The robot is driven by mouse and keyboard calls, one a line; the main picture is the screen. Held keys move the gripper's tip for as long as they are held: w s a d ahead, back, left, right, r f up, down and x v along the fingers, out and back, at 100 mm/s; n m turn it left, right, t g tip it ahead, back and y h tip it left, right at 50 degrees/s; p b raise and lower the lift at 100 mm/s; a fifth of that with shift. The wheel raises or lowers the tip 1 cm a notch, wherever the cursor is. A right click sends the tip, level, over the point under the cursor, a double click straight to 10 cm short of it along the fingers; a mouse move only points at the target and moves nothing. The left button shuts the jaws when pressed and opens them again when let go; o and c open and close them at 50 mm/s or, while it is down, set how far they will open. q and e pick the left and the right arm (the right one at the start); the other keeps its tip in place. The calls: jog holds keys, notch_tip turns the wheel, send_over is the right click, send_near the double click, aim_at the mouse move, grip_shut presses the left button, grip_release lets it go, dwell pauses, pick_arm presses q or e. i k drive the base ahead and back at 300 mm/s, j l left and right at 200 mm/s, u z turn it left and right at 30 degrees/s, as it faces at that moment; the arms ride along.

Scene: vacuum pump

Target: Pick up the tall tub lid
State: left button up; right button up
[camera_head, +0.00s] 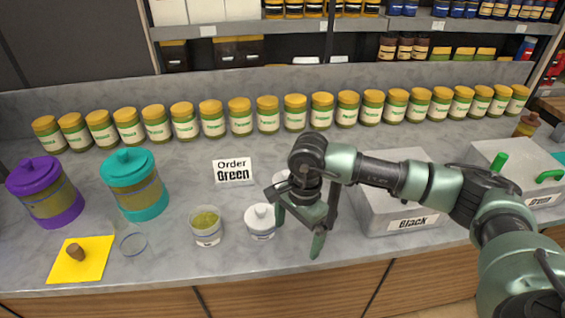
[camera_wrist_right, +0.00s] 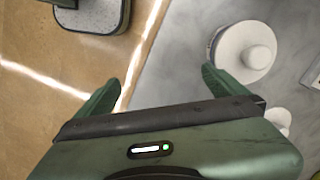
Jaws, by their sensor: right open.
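A white tub with a round knobbed white lid (camera_head: 261,216) stands near the counter's front. A second white lidded piece (camera_head: 281,178) stands behind it, partly hidden by my right gripper. I cannot tell which is the tall tub. In the right wrist view a white knobbed lid (camera_wrist_right: 245,50) lies to the right of the fingers, and another white knobbed piece (camera_wrist_right: 278,121) is lower right, partly cut off. My right gripper (camera_head: 298,222) is open and empty, above the counter just right of the front tub. It also shows in the right wrist view (camera_wrist_right: 160,80). My left gripper is not in view.
A glass of green powder (camera_head: 206,226) stands left of the front tub. Teal (camera_head: 136,185) and purple (camera_head: 45,190) canisters are farther left. A metal box labelled Black (camera_head: 395,206) is right of the gripper. Several jars line the back.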

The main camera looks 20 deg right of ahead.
aim_at(286, 177)
jog(key=i+l, duration=0.15)
jog(key=i, duration=0.3)
jog(key=i+l, duration=0.2)
jog(key=i, duration=0.2)
